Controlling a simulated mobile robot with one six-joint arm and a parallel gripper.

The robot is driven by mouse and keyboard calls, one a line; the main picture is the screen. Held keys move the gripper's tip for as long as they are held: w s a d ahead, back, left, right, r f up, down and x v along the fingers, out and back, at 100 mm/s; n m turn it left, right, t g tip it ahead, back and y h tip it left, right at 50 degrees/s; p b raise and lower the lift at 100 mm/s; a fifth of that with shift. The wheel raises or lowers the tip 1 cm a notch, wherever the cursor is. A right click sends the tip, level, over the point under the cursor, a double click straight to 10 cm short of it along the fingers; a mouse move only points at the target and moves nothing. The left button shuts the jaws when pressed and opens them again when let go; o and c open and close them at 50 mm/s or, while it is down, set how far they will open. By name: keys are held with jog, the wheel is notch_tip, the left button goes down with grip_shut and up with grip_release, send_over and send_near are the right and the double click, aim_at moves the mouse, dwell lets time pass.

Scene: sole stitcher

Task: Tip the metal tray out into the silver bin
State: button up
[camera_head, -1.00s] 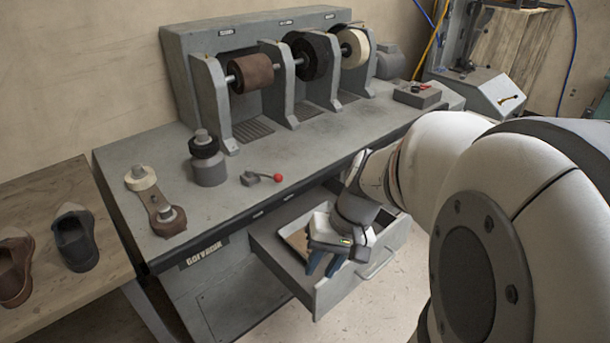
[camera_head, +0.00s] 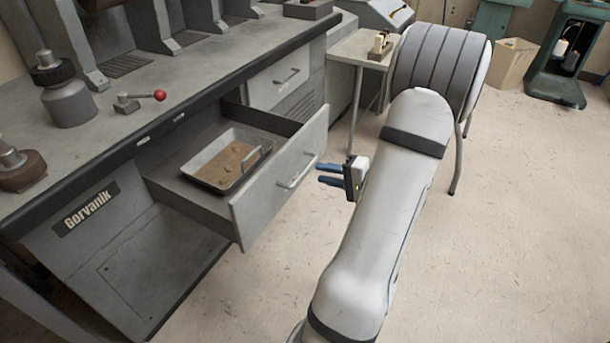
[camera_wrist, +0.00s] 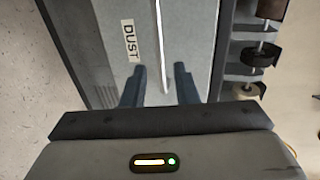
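The metal tray (camera_head: 200,177) lies level inside the open drawer (camera_head: 265,200), with a layer of brown dust and a few small bits in it. My gripper (camera_head: 320,174) is outside the drawer, in front of its face, with the blue fingers pointing at the bar handle (camera_head: 298,171). In the wrist view my fingers (camera_wrist: 160,75) are spread and empty. The pale handle (camera_wrist: 162,35) lines up between them, and contact cannot be told. The drawer face reads DUST (camera_wrist: 131,42). The tray does not show in the wrist view. I cannot identify a silver bin.
The workbench (camera_head: 190,75) stands above the drawer, with a red-knobbed lever (camera_head: 140,99) on top. A closed drawer (camera_head: 277,80) is farther right. A ribbed grey drum-like object (camera_head: 435,55) on metal legs stands behind my arm. A tan box (camera_head: 512,65) is at the back. Floor is clear on the right.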

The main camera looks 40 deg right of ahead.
aim_at(305, 169)
jog(key=b+x, duration=0.1)
jog(key=x, duration=0.5)
jog(key=shift+w+a, duration=0.15)
grip_shut()
dwell(0.4)
